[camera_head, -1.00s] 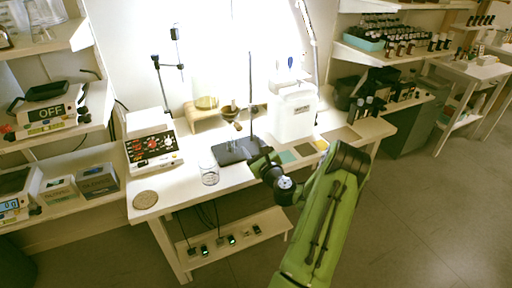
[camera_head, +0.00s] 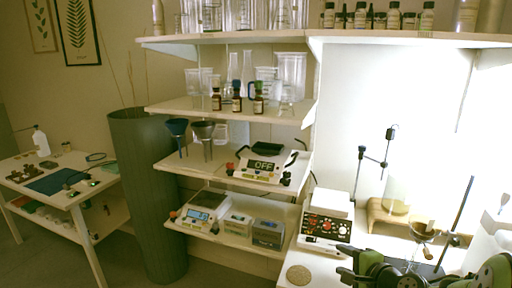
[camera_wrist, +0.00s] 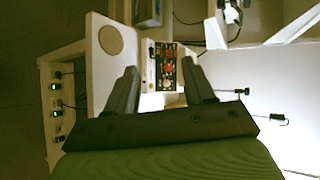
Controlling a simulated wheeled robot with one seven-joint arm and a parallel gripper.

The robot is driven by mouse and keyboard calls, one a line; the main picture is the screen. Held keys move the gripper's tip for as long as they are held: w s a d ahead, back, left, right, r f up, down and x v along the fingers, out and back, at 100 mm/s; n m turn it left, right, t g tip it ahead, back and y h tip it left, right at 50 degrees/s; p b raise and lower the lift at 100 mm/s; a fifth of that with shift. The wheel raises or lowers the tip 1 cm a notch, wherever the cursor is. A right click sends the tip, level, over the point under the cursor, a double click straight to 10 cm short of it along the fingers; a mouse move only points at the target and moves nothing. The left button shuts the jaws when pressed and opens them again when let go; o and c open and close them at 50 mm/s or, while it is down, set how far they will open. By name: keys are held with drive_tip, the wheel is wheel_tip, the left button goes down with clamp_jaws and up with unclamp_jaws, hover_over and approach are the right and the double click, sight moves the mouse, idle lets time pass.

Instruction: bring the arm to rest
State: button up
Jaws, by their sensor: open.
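My gripper (camera_wrist: 160,88) shows in the wrist view with its two dark fingers spread apart and nothing between them. Beyond the fingers is the white control box with red and dark knobs (camera_wrist: 165,68). In the head view my green arm (camera_head: 372,270) is at the bottom right, over the white bench. Its gripper end is near the front of the control box (camera_head: 326,228), and its fingers are hard to make out there.
Shelves (camera_head: 235,182) with scales, boxes, funnels and bottles stand left of the bench. A tall grey-green bin (camera_head: 148,200) and a side table (camera_head: 75,195) stand further left.

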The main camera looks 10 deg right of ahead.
drive_tip(key=s+a+r+n+g+h+p, duration=0.15)
drive_tip(key=s+a+r+n+g, duration=0.45)
drive_tip(key=s+a+n, duration=0.6)
drive_tip(key=s+a+r+n+p, duration=0.1)
drive_tip(key=s+r+n, duration=0.1)
drive_tip(key=s, duration=0.6)
drive_tip(key=s+a+r+n+g+h+p, duration=0.1)
drive_tip(key=s+r+n, duration=0.2)
drive_tip(key=s, duration=0.4)
drive_tip(key=shift+s+p, duration=0.4)
drive_tip(key=shift+a+r+h, duration=0.1)
drive_tip(key=shift+a+h, duration=0.05)
drive_tip(key=shift+h, duration=0.1)
